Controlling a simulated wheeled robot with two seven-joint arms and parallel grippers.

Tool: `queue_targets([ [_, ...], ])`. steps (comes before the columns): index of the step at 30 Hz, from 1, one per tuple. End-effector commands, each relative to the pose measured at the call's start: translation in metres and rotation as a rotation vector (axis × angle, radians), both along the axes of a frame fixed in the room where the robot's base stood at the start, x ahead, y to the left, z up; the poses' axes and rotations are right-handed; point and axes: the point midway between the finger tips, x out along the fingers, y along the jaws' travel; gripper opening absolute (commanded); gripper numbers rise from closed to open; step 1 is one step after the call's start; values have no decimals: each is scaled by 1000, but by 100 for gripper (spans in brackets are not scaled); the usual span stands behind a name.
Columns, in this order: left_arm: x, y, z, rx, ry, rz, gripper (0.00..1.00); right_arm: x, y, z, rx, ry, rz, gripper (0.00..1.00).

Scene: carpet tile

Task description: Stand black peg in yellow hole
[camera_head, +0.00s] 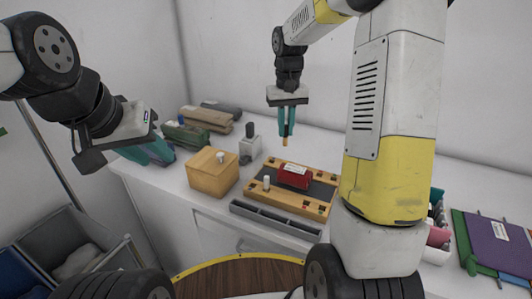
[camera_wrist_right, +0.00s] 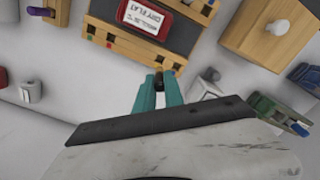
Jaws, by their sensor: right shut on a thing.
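A wooden board with a dark middle (camera_head: 322,192) lies on the white counter, with small coloured marks along its wooden edges. The board (camera_wrist_right: 112,42) also shows in the right wrist view. My right gripper (camera_head: 286,136) points down above the board's back edge, shut on a small peg (camera_head: 285,142). The peg's lower end looks orange-brown; in the right wrist view the peg (camera_wrist_right: 158,74) looks dark and brown between the teal fingertips. The marks are too small to pick out the yellow hole surely. My left gripper (camera_head: 154,152) hangs at the left, its finger gap unclear.
A red labelled block (camera_head: 294,176) lies on the board, and a pale peg (camera_head: 266,182) stands near its left end. A wooden box with a knob (camera_head: 213,178) stands left of the board. A grey tray (camera_head: 275,218) lies in front. Purple folders (camera_head: 492,240) lie at right.

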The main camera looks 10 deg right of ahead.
Motion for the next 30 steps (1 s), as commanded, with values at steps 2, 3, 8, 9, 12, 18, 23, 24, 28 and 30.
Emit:
queue_targets([
  [2, 0, 0, 0, 0, 0, 0, 35, 0, -1, -14, -1, 5, 0, 0],
  [3, 0, 0, 0, 0, 0, 0, 35, -1, -1, -22, -1, 7, 1, 0],
  [8, 0, 0, 0, 0, 0, 0, 35, 0, 0, -49, 0, 4, 1, 0],
  [9, 0, 0, 0, 0, 0, 0, 35, 0, 0, -53, 0, 4, 1, 0],
  [12, 0, 0, 0, 0, 0, 0, 35, 0, 0, -60, 0, 2, 0, 0],
  [18, 0, 0, 0, 0, 0, 0, 35, -1, 0, -84, 0, 5, 1, 0],
  [23, 0, 0, 0, 0, 0, 0, 35, 0, 0, -96, 0, 1, 0, 0],
  [24, 0, 0, 0, 0, 0, 0, 35, 0, 0, -96, 0, 0, 0, 0],
  [28, 0, 0, 0, 0, 0, 0, 35, 0, 0, -96, 0, 1, 0, 0],
  [30, 0, 0, 0, 0, 0, 0, 35, 0, 0, -97, 0, 1, 0, 0],
])
